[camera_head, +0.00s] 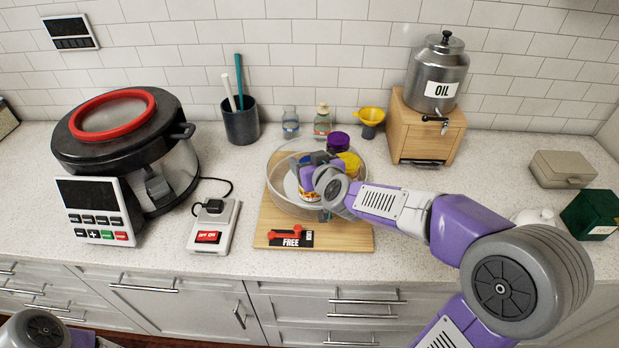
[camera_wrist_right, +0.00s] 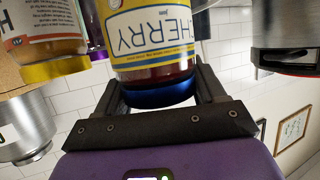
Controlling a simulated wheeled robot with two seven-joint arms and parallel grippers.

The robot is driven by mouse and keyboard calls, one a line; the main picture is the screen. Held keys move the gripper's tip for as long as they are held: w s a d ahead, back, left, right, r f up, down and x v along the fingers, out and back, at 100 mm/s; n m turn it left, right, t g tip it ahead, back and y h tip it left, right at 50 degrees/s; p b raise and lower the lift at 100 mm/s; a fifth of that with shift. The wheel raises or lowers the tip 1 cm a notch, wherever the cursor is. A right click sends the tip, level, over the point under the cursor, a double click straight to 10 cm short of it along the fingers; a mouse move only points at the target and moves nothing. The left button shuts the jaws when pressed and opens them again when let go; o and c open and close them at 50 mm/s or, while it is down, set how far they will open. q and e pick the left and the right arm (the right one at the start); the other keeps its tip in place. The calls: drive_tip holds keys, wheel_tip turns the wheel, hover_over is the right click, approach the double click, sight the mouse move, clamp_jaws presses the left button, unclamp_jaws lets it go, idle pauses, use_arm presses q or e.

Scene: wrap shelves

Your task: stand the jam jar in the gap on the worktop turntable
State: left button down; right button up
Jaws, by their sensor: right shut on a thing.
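The turntable (camera_head: 361,191) is a round, clear-walled tray on a wooden board. A purple-lidded jar (camera_head: 338,140) and a yellow-lidded jar (camera_head: 350,163) stand at its back and right. My right gripper (camera_head: 322,181) reaches in over its left-middle part, shut on the jam jar (camera_head: 309,193). In the right wrist view the jam jar (camera_wrist_right: 152,38) has a yellow-edged CHERRY label and a blue lid, between the two fingers. Whether its base touches the turntable is hidden. The gap cannot be made out behind my gripper. My left gripper is out of view.
A red lever (camera_head: 287,232) beside the word FREE is on the board's front. A scale-like device (camera_head: 214,228) and a large pot (camera_head: 180,165) stand left. Small bottles (camera_head: 322,122), a yellow funnel (camera_head: 371,115) and the oil can's wooden stand (camera_head: 425,132) are behind. The right-hand worktop has free room.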

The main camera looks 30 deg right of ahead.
wheel_tip(320, 180, down, 4)
drive_tip(key=shift+w+r+b, duration=0.1)
drive_tip(key=shift+r+b, duration=0.1)
drive_tip(key=shift+b, duration=1)
drive_tip(key=shift+r, duration=0.1)
drive_tip(key=o, duration=1.5)
drive_tip(key=shift+f, duration=0.2)
